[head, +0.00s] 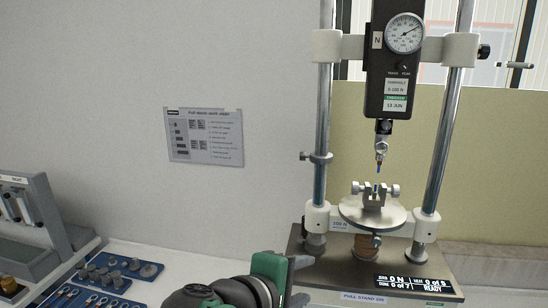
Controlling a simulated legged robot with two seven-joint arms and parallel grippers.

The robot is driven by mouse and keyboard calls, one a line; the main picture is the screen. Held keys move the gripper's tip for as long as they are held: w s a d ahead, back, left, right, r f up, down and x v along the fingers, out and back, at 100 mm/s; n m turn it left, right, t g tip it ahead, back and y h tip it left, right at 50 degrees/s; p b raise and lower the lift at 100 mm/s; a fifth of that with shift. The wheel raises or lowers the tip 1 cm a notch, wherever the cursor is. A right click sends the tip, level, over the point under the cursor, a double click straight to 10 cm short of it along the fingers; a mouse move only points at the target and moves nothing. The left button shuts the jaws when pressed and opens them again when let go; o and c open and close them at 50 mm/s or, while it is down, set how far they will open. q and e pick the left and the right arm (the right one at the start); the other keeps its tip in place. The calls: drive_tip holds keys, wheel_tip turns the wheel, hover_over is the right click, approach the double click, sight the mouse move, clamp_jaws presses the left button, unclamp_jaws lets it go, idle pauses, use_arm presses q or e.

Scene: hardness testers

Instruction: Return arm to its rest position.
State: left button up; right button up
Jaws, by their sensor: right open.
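My right gripper (288,278) shows at the bottom edge, dark with a green part, in front of the pull stand's (330,262) base. It is open, and nothing shows between its fingers; its lower part is cut off by the frame. My left gripper is out of view. The gripper looks apart from the clamp and plate.
A tray (112,270) of small metal parts lies at lower left, beside a grey device (40,215). A sheet (204,137) hangs on the wall. A lit display (412,284) sits on the stand's base. White bench surface shows between tray and stand.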

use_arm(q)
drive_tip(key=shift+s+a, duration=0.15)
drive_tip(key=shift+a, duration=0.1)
use_arm(e)
drive_tip(key=s+d+f+m+g+y, duration=0.2)
drive_tip(key=s+d+f+m, duration=0.2)
drive_tip(key=f, duration=0.7)
drive_tip(key=s+d+f+m+g+y, duration=0.2)
drive_tip(key=s+d+f+m, duration=0.2)
drive_tip(key=f, duration=0.7)
drive_tip(key=s+d+f+m+g+y, duration=0.3)
drive_tip(key=s+d+f+m, duration=0.1)
drive_tip(key=f, duration=0.7)
drive_tip(key=shift+s+d+f+m, duration=0.2)
drive_tip(key=shift+s+d+m, duration=0.25)
drive_tip(key=shift+d, duration=0.75)
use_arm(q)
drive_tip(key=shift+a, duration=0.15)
use_arm(e)
drive_tip(key=shift+w+a, duration=0.1)
drive_tip(key=shift+a, duration=0.05)
